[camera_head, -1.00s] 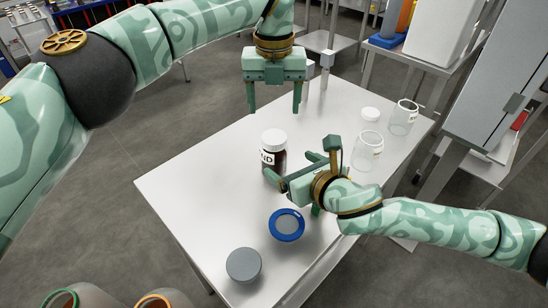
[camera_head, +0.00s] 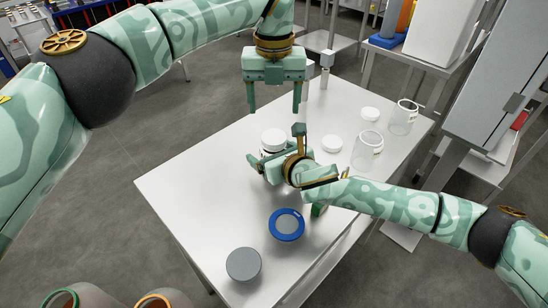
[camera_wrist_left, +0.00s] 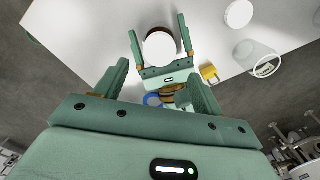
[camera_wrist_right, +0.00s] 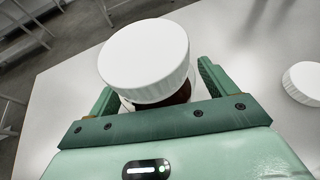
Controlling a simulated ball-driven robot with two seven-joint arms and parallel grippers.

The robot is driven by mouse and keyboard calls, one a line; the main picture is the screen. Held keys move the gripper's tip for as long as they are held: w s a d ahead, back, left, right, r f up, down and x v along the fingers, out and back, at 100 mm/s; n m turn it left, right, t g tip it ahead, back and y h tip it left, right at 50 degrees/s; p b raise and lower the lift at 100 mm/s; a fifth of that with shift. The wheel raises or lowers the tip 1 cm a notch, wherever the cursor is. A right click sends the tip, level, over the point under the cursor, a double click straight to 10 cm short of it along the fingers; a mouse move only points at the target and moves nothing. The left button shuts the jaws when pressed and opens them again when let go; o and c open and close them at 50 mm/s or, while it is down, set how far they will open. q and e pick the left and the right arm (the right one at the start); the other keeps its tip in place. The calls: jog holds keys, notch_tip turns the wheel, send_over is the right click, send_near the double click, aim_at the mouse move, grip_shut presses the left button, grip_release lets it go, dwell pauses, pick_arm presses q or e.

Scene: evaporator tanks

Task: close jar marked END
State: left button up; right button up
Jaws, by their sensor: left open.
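The jar marked END (camera_head: 265,151) stands upright on the table, dark brown with a white lid (camera_head: 273,138) on top. Its label is mostly hidden. The lid (camera_wrist_right: 145,60) fills the middle of the right wrist view; whether it is screwed tight cannot be told. My right gripper (camera_wrist_left: 156,25) is low at the jar, its spread fingers on either side of it. A small gap shows beside one finger.
A loose white lid (camera_head: 332,144) lies right of the jar, another (camera_head: 370,114) farther back. Two clear jars (camera_head: 368,150) (camera_head: 404,117) stand at the right. A blue-rimmed lid (camera_head: 287,225) and a grey lid (camera_head: 243,265) lie near the front. The table's left part is clear.

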pick_arm(q)
jog(key=shift+o, duration=0.5)
pick_arm(e)
jog(key=c, duration=1.5)
pick_arm(q)
jog(key=o, duration=0.4)
pick_arm(e)
grip_shut()
pick_arm(q)
jog(key=shift+o, duration=0.2)
notch_tip(320, 180, up, 7)
jog(key=shift+r, duration=0.2)
pick_arm(e)
jog(key=o, duration=1.6)
grip_release()
pick_arm(q)
jog(key=shift+r, duration=0.1)
pick_arm(e)
jog(key=shift+d, duration=0.1)
